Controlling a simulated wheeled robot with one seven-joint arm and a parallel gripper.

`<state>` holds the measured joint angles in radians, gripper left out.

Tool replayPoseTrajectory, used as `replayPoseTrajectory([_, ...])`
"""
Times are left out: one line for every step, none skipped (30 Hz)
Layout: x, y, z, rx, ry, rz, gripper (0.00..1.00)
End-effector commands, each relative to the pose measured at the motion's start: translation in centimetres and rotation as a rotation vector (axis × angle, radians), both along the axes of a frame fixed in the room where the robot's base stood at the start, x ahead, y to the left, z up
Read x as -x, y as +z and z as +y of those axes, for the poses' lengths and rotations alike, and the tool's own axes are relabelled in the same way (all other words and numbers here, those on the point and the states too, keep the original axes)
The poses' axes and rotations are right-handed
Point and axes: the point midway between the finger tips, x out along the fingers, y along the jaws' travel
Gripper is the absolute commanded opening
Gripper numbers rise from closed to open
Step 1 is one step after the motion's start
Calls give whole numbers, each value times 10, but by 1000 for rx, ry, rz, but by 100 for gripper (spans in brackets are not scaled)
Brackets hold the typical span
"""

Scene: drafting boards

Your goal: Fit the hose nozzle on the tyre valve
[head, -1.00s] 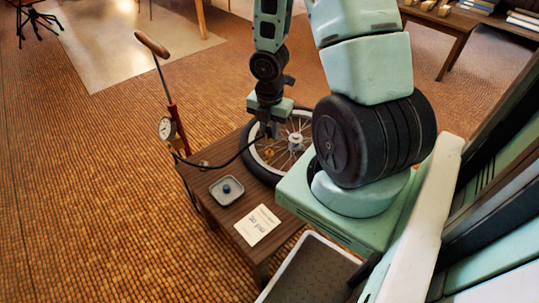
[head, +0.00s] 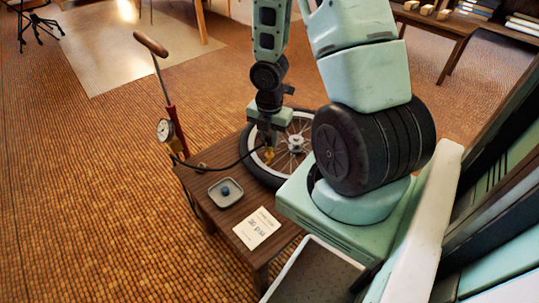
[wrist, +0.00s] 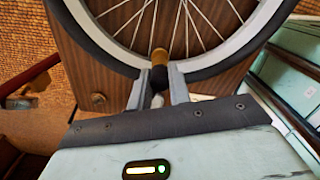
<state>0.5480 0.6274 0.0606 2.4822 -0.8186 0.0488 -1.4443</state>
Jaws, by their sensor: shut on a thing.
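My gripper (head: 268,139) is over the near left part of the spoked wheel (head: 296,144), which lies flat on the small wooden table. Its two fingers (wrist: 158,82) are shut on the hose nozzle, whose brass part (wrist: 160,58) shows between and beyond the fingertips. In the wrist view the brass part overlaps the pale rim and the dark tyre (wrist: 225,65). The black hose (head: 225,166) runs from the pump (head: 169,125) to the gripper. I cannot make out the tyre valve, nor whether the nozzle touches it.
A grey dish (head: 213,198) holding a small blue piece (head: 226,190) and a printed card (head: 256,229) are on the wooden table (head: 221,222). The pump stands at the table's left edge. A dark-floored tray (head: 318,272) is in front. Open floor lies left.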

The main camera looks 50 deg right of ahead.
Motion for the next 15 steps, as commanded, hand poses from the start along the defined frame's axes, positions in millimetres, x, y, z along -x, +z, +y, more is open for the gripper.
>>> replayPoseTrajectory([0,-2,0,0,0,0,0])
replayPoseTrajectory([0,-3,0,0,0,0,0])
replayPoseTrajectory([0,-4,0,0,0,0,0])
replayPoseTrajectory([0,-5,0,0,0,0,0])
replayPoseTrajectory([0,-5,0,0,0,0,0])
replayPoseTrajectory([0,-6,0,0,0,0,0])
replayPoseTrajectory([0,-7,0,0,0,0,0])
replayPoseTrajectory([0,-8,0,0,0,0,0])
replayPoseTrajectory([0,-9,0,0,0,0,0])
replayPoseTrajectory([0,-9,0,0,0,0,0])
replayPoseTrajectory([0,-10,0,0,0,0,0])
replayPoseTrajectory([0,-11,0,0,0,0,0])
replayPoseTrajectory([0,-12,0,0,0,0,0])
replayPoseTrajectory([0,-13,0,0,0,0,0])
replayPoseTrajectory([0,-13,0,0,0,0,0])
